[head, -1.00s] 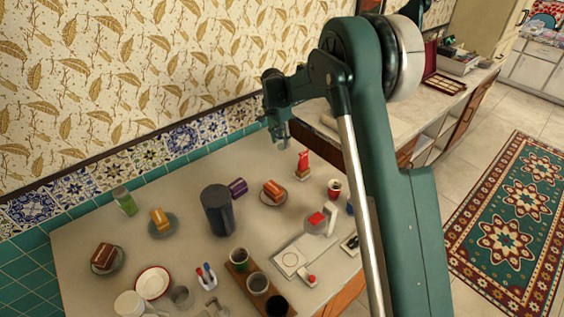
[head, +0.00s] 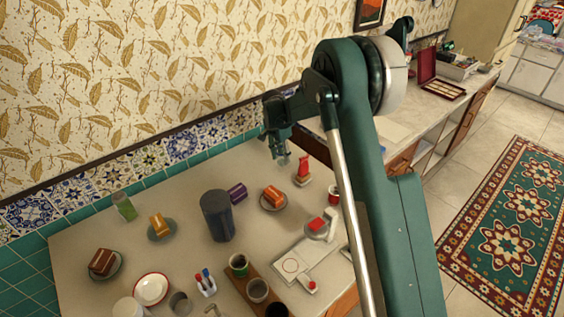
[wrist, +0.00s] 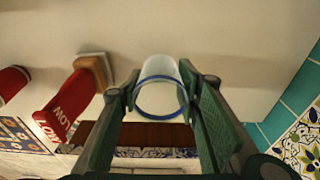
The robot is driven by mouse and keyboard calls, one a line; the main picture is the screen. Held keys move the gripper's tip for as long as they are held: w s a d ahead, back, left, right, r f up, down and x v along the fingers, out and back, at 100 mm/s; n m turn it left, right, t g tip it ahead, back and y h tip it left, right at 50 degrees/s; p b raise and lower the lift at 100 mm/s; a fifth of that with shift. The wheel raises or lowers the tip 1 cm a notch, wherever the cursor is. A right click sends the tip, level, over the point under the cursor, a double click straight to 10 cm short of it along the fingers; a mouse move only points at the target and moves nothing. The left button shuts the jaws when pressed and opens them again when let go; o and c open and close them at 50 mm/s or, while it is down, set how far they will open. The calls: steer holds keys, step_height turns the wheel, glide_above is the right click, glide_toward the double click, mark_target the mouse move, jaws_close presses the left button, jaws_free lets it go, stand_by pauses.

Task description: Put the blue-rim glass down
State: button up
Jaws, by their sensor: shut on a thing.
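The blue-rim glass (wrist: 160,70) is clear, with a blue ring around its mouth. In the wrist view it sits between the two fingers of my gripper (wrist: 160,92), which is shut on it, and its mouth faces the camera. In the head view my gripper (head: 281,155) hangs over the back right part of the counter (head: 180,262), left of the red block on a wooden base (head: 303,166). The glass is small and hard to make out there. I cannot tell whether its base touches the counter.
The red block also shows at the left of the wrist view (wrist: 62,105). A plate with an orange-brown piece (head: 273,196), a dark cylinder (head: 217,216) and a purple cup (head: 237,192) stand nearby. The tiled wall (head: 182,143) runs along the counter's back.

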mark_target(282, 161)
steer(key=shift+f, duration=1.6)
steer(key=shift+f, duration=0.15)
steer(key=o, duration=0.9)
steer(key=shift+o, duration=0.2)
step_height(282, 161, up, 12)
steer(key=s+a, duration=0.1)
steer(key=shift+s+a+p, duration=0.15)
steer(key=shift+p, duration=0.25)
